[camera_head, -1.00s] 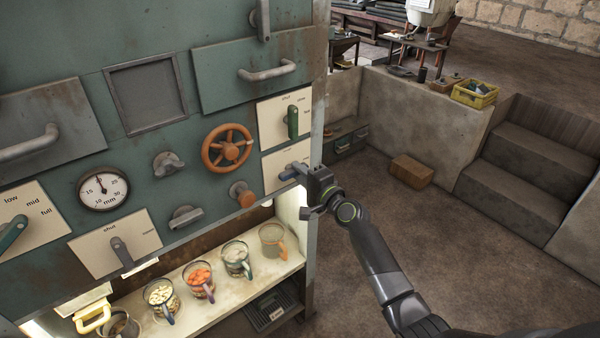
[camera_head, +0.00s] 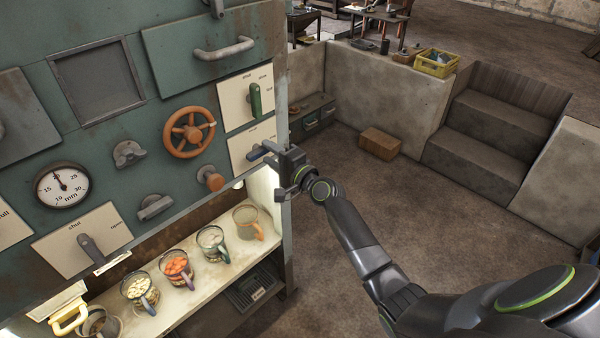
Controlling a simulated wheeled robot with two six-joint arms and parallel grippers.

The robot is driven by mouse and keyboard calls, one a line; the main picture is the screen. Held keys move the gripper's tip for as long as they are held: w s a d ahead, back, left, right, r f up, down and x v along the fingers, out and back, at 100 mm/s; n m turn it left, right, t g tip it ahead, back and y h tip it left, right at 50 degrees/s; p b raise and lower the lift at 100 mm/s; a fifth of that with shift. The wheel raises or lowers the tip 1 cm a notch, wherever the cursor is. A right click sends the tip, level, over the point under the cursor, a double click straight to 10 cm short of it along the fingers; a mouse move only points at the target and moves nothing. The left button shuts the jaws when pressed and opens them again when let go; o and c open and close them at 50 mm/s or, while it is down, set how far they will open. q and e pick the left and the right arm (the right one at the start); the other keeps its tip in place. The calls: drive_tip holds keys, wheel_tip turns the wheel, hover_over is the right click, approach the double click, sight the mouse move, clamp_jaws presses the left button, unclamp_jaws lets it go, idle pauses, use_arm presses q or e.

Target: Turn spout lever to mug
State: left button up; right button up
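A blue lever (camera_head: 256,154) sits on a cream plate (camera_head: 240,143) at the right edge of the green machine front. My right gripper (camera_head: 277,160) is at the outer end of this lever, and its dark body hides part of the plate. Whether its fingers are closed on the lever is too small to tell. Several glass mugs stand in a row on the lit shelf below; the rightmost is an empty-looking mug with an orange handle (camera_head: 248,222). A grey lever (camera_head: 91,250) sits on a plate marked shut and open. My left gripper is out of view.
A green lever (camera_head: 255,100) on a plate, an orange handwheel (camera_head: 189,132), an orange knob (camera_head: 211,179) and a gauge (camera_head: 62,186) are on the same front. Floor is open to the right, with a cardboard box (camera_head: 380,144) and steps (camera_head: 480,140) beyond.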

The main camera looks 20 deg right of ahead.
drive_tip(key=b+v, duration=0.1)
drive_tip(key=v, duration=1.5)
idle(0.8)
